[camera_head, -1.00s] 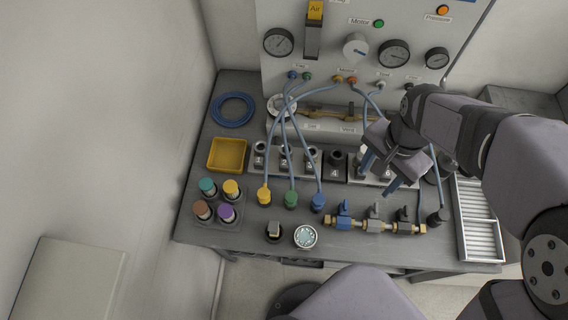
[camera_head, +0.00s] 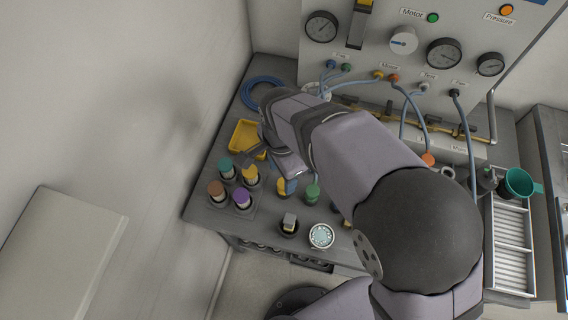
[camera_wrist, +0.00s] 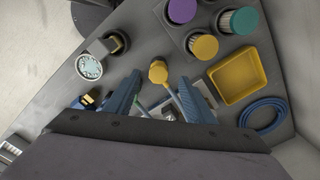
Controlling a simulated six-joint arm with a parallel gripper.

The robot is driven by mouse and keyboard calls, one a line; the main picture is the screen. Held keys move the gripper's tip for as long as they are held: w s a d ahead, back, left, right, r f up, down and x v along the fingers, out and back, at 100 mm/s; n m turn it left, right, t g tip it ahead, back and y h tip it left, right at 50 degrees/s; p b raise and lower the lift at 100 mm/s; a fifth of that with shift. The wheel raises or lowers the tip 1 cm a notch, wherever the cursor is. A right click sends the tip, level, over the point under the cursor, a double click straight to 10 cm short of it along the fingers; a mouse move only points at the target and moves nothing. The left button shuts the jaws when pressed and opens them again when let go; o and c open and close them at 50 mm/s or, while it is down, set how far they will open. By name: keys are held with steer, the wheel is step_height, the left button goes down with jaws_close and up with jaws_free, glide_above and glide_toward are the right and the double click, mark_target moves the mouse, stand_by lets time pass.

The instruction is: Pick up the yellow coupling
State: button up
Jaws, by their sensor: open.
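The yellow coupling (camera_wrist: 158,71) lies on the grey bench at the end of a thin hose. In the head view a small yellow part of it (camera_head: 281,187) shows beside one blue finger, and my arm hides most of the area around it. My gripper (camera_wrist: 159,80) is open and empty above the bench. In the wrist view its two blue fingers lie either side of the coupling in the picture, with the coupling near their tips. I cannot tell whether either finger touches it.
A yellow tray (camera_wrist: 238,76), a blue hose coil (camera_wrist: 262,115) and colour-topped cylinders, including a yellow one (camera_wrist: 203,47), are close by. A green coupling (camera_head: 312,192) stands right of the gripper. A round dish (camera_head: 321,236) and a black holder (camera_head: 289,224) stand at the bench front.

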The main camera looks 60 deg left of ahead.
steer(key=shift+w+d+f+p, duration=0.1)
steer(key=shift+f+p, duration=0.45)
steer(key=shift+f, duration=0.6)
steer(key=shift+w+d+f+p, duration=0.1)
steer(key=shift+f+p, duration=0.4)
steer(key=shift+f, duration=1.35)
steer(key=c, duration=1.2)
